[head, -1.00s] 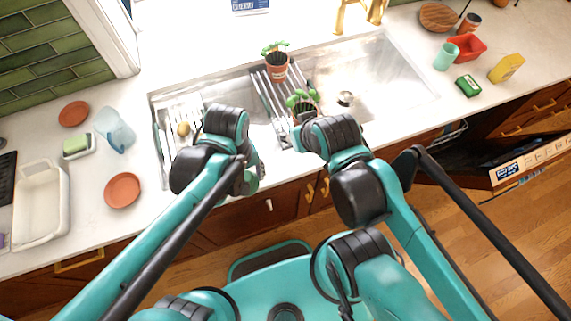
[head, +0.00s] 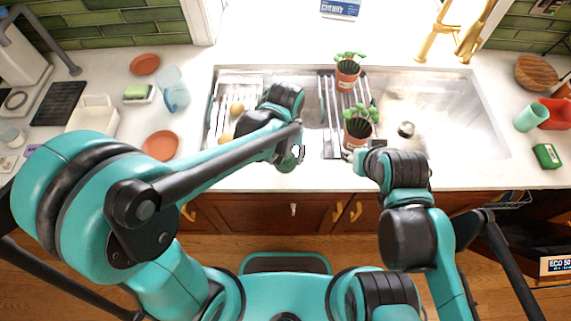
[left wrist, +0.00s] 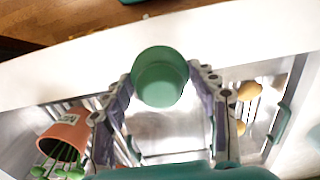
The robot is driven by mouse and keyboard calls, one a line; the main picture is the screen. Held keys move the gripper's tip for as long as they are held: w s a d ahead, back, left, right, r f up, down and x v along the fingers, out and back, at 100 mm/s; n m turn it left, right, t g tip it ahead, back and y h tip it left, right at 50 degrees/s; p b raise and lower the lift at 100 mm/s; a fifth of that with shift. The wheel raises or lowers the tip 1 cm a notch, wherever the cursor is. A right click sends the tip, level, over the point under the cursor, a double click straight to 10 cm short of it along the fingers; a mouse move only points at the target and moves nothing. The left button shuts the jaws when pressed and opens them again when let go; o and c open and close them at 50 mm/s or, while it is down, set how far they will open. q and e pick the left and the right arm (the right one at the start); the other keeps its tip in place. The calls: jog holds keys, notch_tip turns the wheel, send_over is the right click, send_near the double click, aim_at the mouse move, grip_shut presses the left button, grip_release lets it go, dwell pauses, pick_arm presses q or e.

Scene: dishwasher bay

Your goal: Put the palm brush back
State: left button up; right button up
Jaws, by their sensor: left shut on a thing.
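A round green thing, seemingly the palm brush (left wrist: 160,78), sits between the fingertips of my left gripper (left wrist: 160,92) in the left wrist view. My left gripper (head: 292,155) is shut on it, over the front of the sink between the slatted racks; in the head view its own arm mostly hides the brush. My right gripper (head: 362,152) is at the front potted plant (head: 358,127), close to the pot; its fingers are too small and hidden to judge, and touching cannot be told.
The sink (head: 460,110) has a left rack (head: 222,107) with two tan, roundish things and a middle rack (head: 328,100) with a second potted plant (head: 347,70). On the left counter are terracotta saucers (head: 160,146), a green sponge (head: 137,91) on a dish, and a bluish clear vessel (head: 175,95).

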aim_at(285, 165)
pick_arm(q)
notch_tip(285, 165, down, 4)
jog(key=shift+r+b, duration=0.2)
jog(key=shift+b, duration=0.45)
jog(key=shift+f, duration=0.15)
jog(key=shift+f, duration=0.2)
jog(key=o, duration=1.2)
jog(key=shift+r, duration=0.1)
